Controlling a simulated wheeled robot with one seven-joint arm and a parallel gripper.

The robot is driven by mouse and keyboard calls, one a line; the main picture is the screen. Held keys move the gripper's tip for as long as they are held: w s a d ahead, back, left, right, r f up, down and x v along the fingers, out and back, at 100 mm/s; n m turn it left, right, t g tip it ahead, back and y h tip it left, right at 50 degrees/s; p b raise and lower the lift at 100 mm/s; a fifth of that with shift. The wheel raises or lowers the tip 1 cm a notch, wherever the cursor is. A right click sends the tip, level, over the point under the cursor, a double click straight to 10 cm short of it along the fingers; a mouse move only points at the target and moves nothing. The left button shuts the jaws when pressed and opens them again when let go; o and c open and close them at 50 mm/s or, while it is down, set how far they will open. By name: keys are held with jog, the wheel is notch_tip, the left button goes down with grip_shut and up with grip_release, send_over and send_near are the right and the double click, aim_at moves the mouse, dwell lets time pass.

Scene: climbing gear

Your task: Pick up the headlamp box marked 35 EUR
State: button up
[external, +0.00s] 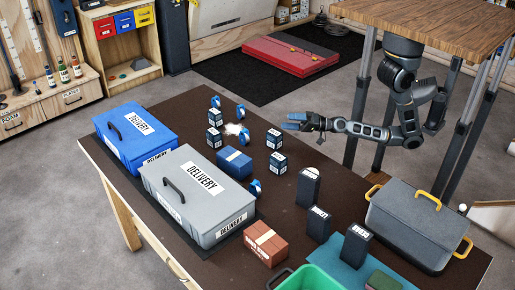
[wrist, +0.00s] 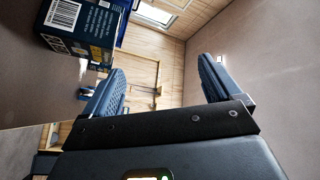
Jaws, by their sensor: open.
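Several small dark blue boxes with white labels stand on the dark brown table: a far left one (external: 215,117), one just in front of it (external: 214,137), one near my gripper (external: 273,139) and one in front of that (external: 277,163). Their prices are too small to read, so I cannot tell which is marked 35 EUR. My gripper (external: 296,122) is beside the boxes, to their right. In the wrist view its two blue pads (wrist: 160,88) are apart with nothing between them. A dark blue box with a barcode (wrist: 78,22) shows at upper left, outside the pads.
Blue rolls (external: 241,111) stand among the boxes. A larger blue box (external: 235,162), a grey delivery case (external: 195,195) and a blue delivery case (external: 135,137) are left. Dark upright boxes (external: 308,187) and a grey yellow-handled case (external: 415,225) are right. A brown box (external: 265,243) lies in front.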

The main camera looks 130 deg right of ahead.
jog(key=w+d+r+m+t+h, duration=0.2)
jog(key=w+d+r+m+h, duration=0.1)
jog(key=w+d+r+m, duration=0.6)
jog(key=m+y+p, duration=0.5)
jog(key=m+y, duration=0.3)
jog(key=y, duration=0.5)
send_over(209, 134)
jog(key=s, duration=0.4)
jog(key=f, duration=0.7)
jog(key=shift+s+a, duration=0.1)
jog(key=shift+a, duration=0.3)
jog(key=shift+d+f+m+y, duration=0.3)
jog(key=shift+m+y, duration=0.1)
jog(key=shift+m, duration=0.1)
notch_tip(209, 134, down, 2)
jog(key=shift+f+b, duration=0.15)
jog(key=shift+b, duration=0.15)
jog(key=f, duration=0.2)
jog(key=f+b, duration=0.1)
jog(key=f, duration=0.1)
jog(key=shift+w+f, duration=0.2)
jog(key=shift+f, duration=0.2)
jog(key=shift+w+d+r, duration=0.1)
jog(key=shift+w, duration=1.2)
